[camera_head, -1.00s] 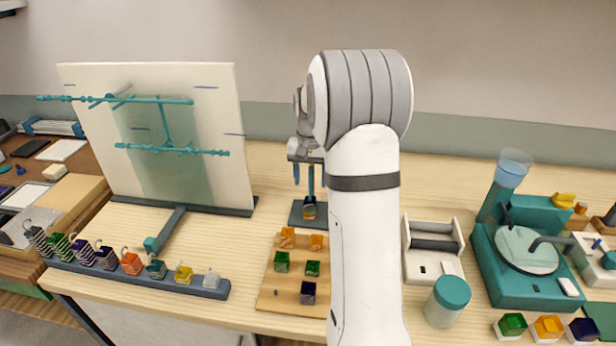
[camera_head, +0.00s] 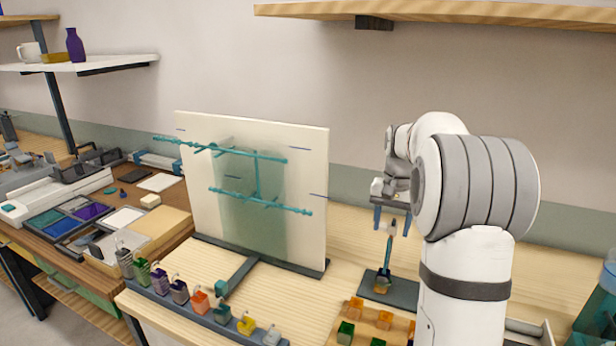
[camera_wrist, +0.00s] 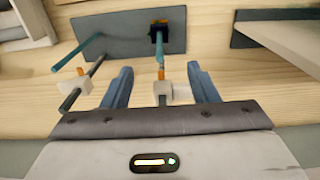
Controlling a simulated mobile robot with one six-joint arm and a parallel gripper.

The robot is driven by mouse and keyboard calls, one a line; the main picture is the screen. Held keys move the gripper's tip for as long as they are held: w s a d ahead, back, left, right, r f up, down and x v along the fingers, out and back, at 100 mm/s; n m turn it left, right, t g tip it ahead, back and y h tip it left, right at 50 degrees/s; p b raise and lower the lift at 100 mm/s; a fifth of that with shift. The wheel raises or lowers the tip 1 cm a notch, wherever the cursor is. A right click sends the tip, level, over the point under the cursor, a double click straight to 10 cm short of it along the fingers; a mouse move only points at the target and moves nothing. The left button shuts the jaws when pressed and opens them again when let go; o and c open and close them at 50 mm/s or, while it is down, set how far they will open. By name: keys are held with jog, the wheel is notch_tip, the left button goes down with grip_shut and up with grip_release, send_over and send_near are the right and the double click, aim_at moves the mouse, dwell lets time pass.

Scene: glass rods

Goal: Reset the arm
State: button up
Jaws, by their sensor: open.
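My gripper (camera_head: 392,220) is open, its two blue fingers pointing down above a dark base plate (camera_head: 403,291) on the bench. A teal rod (camera_head: 386,255) stands on this plate, with a small amber block (camera_head: 381,284) at its foot. The rod's pale tip (camera_head: 392,228) is at fingertip height, between the fingers in the picture. In the wrist view my gripper (camera_wrist: 163,82) shows its fingers apart, with a white piece (camera_wrist: 163,93) between them, in line with the teal rod (camera_wrist: 160,62). I cannot tell whether a finger touches it.
A pale board (camera_head: 305,170) with horizontal teal rods (camera_head: 260,204) stands left of my gripper. A rail (camera_head: 200,318) of coloured blocks lies in front of it. A wooden block holder (camera_head: 370,318) is near my arm. A wall shelf (camera_head: 450,12) is above.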

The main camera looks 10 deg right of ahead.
jog(key=s+a+r+n+t, duration=0.1)
jog(key=s+a+r+n, duration=0.15)
jog(key=s+a, duration=0.85)
jog(key=s+a+f+n+t, duration=0.1)
jog(key=s+a+f+n, duration=0.1)
jog(key=s, duration=0.5)
jog(key=s+a+f+n, duration=0.2)
jog(key=s+a+f, duration=0.1)
jog(key=s, duration=0.5)
jog(key=shift+s+a+f+t, duration=0.15)
jog(key=shift+s+a+t, duration=0.1)
jog(key=shift+a+t, duration=0.2)
